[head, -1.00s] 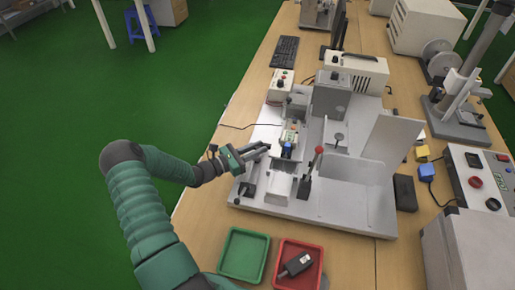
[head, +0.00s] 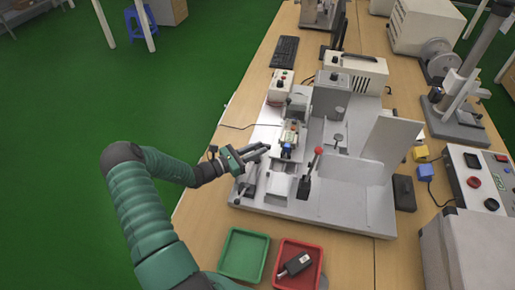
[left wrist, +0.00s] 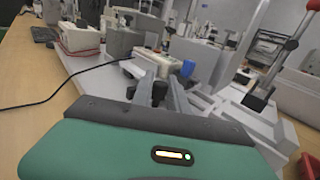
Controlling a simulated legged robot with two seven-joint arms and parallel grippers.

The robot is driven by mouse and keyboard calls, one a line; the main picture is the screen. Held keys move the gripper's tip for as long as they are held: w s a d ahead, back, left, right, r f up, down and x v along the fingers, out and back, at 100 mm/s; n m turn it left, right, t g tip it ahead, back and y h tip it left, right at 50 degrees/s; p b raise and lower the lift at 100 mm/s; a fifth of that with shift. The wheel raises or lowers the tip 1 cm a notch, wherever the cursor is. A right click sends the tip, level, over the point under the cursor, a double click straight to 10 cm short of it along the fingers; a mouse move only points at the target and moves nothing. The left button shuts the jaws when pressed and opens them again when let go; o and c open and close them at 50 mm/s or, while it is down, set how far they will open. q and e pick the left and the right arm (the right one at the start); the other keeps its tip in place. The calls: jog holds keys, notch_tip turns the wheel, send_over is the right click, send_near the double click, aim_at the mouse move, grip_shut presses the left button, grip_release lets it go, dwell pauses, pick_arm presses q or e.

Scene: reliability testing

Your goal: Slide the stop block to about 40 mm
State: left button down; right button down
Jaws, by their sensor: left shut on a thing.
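My left gripper (head: 264,150) reaches in from the left to the near-left side of the grey test fixture (head: 340,212). In the left wrist view its two fingers (left wrist: 161,94) close around a small dark piece (left wrist: 158,90), which seems to be part of the stop block. In the head view the fingers hide most of this piece. A carriage with a blue part (head: 286,153) sits on the fixture just right of the fingertips; the blue part also shows in the left wrist view (left wrist: 188,67). No scale reading is legible. My right gripper is not in view.
A lever with a red knob (head: 318,150) stands right of the carriage. A green tray (head: 243,256) and a red tray (head: 318,268) holding a dark part lie at the front.

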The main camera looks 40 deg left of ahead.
pick_arm(q)
jog(key=c, duration=1.3)
grip_release()
jog(key=shift+s+a, duration=0.1)
jog(key=shift+s, duration=0.05)
jog(key=v, duration=1.6)
jog(key=shift+s+b, duration=0.25)
jog(key=shift+b, duration=0.05)
